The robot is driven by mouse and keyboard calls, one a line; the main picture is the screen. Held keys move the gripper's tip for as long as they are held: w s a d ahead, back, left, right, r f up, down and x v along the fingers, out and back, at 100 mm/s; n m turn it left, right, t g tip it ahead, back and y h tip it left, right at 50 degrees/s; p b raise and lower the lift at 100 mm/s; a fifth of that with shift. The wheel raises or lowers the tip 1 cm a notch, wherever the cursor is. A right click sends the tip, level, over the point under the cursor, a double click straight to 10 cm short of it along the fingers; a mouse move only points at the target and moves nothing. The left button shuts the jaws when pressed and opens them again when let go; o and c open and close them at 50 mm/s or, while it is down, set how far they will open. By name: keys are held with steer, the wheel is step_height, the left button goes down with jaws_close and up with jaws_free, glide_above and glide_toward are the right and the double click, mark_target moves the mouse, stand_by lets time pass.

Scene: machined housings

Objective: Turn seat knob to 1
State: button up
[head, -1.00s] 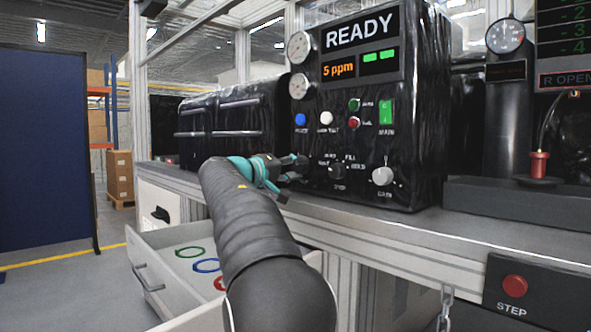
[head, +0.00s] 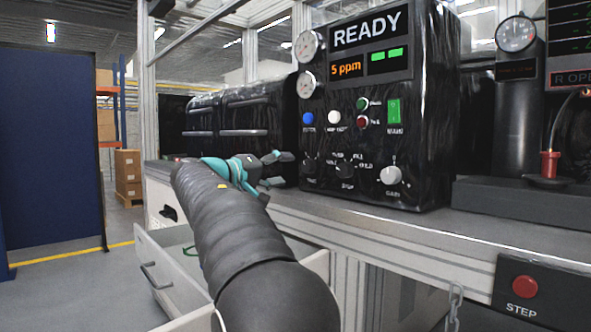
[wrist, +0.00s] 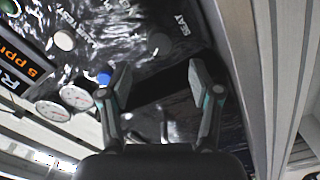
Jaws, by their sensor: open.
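The seat knob (head: 311,167) is a small black knob at the lower left of the black control panel (head: 425,120). In the wrist view a dark round knob (wrist: 158,43) sits beside the word SEAT. The knob's pointer and scale are too dark and small to read. My gripper (head: 277,169) is open and empty, just left of the seat knob and apart from it. In the wrist view my gripper (wrist: 160,82) has its two fingers spread wide, with the knob beyond the tips, roughly midway between them.
A black selector knob (head: 345,168) and a light gain knob (head: 391,175) are to the right on the panel. Blue (head: 308,118) and white (head: 334,117) buttons sit above. The display (head: 369,28) reads READY. An open drawer (head: 165,270) is below the bench.

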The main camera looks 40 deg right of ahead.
steer(key=shift+s+a, duration=0.2)
steer(key=shift+a, duration=2.05)
